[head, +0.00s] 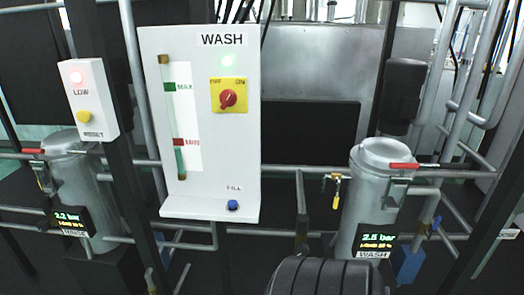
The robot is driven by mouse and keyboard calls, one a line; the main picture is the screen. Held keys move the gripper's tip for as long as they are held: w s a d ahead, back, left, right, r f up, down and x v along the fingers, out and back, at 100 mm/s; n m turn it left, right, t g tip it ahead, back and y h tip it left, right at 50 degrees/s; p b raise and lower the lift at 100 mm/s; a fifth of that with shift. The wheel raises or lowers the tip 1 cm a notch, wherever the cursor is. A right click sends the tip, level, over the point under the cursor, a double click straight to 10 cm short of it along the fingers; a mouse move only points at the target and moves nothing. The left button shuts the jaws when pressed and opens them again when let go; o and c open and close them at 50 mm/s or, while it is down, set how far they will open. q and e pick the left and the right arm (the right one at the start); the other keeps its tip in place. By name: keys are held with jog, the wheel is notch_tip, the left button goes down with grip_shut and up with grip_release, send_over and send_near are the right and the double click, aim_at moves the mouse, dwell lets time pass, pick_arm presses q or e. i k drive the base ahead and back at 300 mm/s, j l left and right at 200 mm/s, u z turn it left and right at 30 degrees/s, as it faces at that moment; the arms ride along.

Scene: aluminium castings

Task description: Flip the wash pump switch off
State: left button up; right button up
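The wash pump switch (228,98) is a red rotary knob on a yellow plate, on the upright white WASH panel (215,190). OFF is printed at the plate's upper left and ON at its upper right. The knob looks tilted toward ON, though it is small in the picture. Neither of my grippers is in view, and nothing covers the switch.
The panel has a level gauge (180,110), with green liquid low near the red MIN mark, and a blue FILL button (232,205). A LOW/RESET box (88,100) with a lit red lamp hangs left. Metal canisters (375,195) and pipes flank the panel.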

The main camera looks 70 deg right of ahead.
aim_at(228, 97)
jog(key=z, duration=1.85)
